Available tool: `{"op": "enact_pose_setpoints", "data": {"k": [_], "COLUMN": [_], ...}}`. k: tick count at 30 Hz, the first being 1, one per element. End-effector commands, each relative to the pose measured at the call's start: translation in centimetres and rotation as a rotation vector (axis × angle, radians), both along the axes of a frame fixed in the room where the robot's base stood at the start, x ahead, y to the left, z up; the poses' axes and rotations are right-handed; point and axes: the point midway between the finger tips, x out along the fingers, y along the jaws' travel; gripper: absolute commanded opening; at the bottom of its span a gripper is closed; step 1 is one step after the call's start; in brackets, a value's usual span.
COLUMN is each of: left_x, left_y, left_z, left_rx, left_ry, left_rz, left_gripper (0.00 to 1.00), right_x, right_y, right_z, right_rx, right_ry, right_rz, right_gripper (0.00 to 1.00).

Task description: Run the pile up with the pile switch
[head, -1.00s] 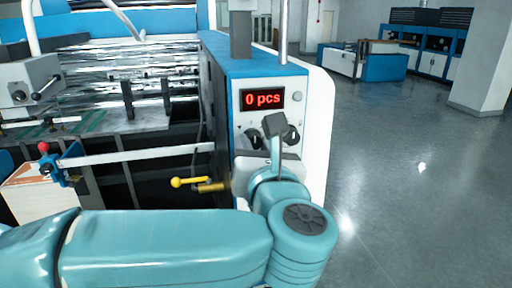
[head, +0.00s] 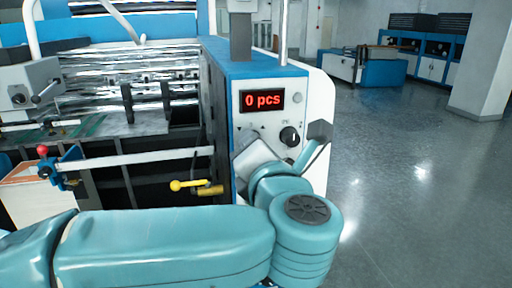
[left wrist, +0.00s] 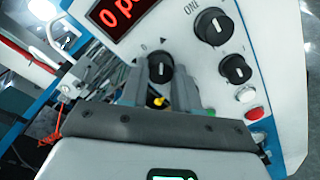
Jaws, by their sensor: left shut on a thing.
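The pile switch (left wrist: 160,67) is a round black knob with a white mark, set under arrow marks on the grey panel in the left wrist view. My left gripper (left wrist: 160,88) is shut on it, one finger on each side. In the head view my gripper body (head: 262,152) covers the switch, and only the arrow marks show above it. The pile itself cannot be made out for certain. My right gripper is not in view.
The panel's red display (head: 262,100) reads 0 pcs. Another black knob (head: 290,136) sits right of my gripper. White (left wrist: 246,93) and red (left wrist: 255,113) buttons are close by. A yellow-knobbed lever (head: 177,185) sticks out left of the panel. Open floor lies right.

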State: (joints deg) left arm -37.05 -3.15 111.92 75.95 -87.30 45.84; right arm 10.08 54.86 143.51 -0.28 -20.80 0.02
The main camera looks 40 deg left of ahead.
Motion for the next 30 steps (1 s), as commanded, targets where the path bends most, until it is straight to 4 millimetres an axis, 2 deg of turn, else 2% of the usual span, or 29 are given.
{"op": "enact_pose_setpoints", "data": {"k": [21,22,24,30], "left_x": [0.00,0.00,0.00,0.00], "left_y": [0.02,0.02,0.02,0.02], "left_z": [0.04,0.04,0.04,0.03], "left_rx": [0.054,0.054,0.054,0.054], "left_ry": [0.063,0.063,0.063,0.062], "left_rz": [0.001,0.001,0.001,0.001], "left_gripper": [0.00,0.34,0.56,0.56], "right_x": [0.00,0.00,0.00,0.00], "right_y": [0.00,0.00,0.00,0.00], "right_z": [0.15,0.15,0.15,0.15], "right_rx": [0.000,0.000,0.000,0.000], "right_ry": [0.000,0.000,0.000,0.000], "right_rz": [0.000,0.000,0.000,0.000], "right_gripper": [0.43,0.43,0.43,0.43]}}
